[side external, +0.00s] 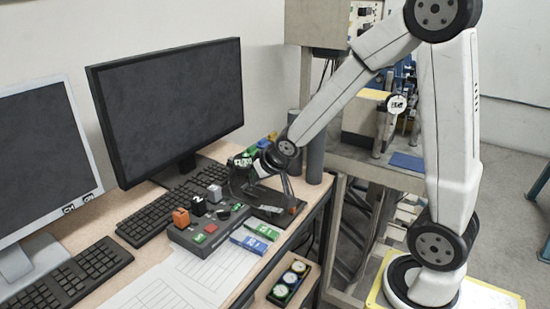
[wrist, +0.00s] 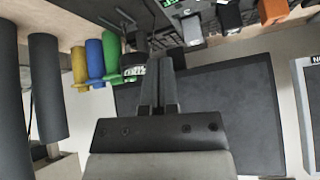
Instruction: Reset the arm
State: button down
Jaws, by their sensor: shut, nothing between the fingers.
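In the wrist view my gripper (wrist: 160,66) is shut and empty, its dark fingers together at the middle of the picture. In the side view my arm reaches down to the right end of the desk. There its dark end merges with a black device on a dark base plate (side external: 282,214), so I cannot tell whether they touch. A grey control box (side external: 178,236) with orange, black and grey switches stands to the left of my gripper. Part of an orange switch (wrist: 273,10) shows at the top right of the wrist view.
A large monitor (side external: 170,105) and keyboards stand left of my arm. Green (side external: 262,229) and blue (side external: 249,242) blocks lie by the desk's front edge. A tray of round dials (side external: 289,283) sits at the front. Dark upright cylinders (side external: 316,146) stand behind my gripper.

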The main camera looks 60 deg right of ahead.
jog(key=s+a+f+n+g, duration=0.2)
jog(key=s+a, duration=0.2)
jog(key=s, duration=0.2)
jog(key=s+a+f+n+g+y, duration=0.1)
jog(key=s+a+g, duration=0.1)
jog(key=s, duration=0.4)
jog(key=shift+s+a+f+n+g, duration=0.3)
jog(key=shift+s+a+f+n, duration=0.1)
jog(key=shift+a, duration=0.5)
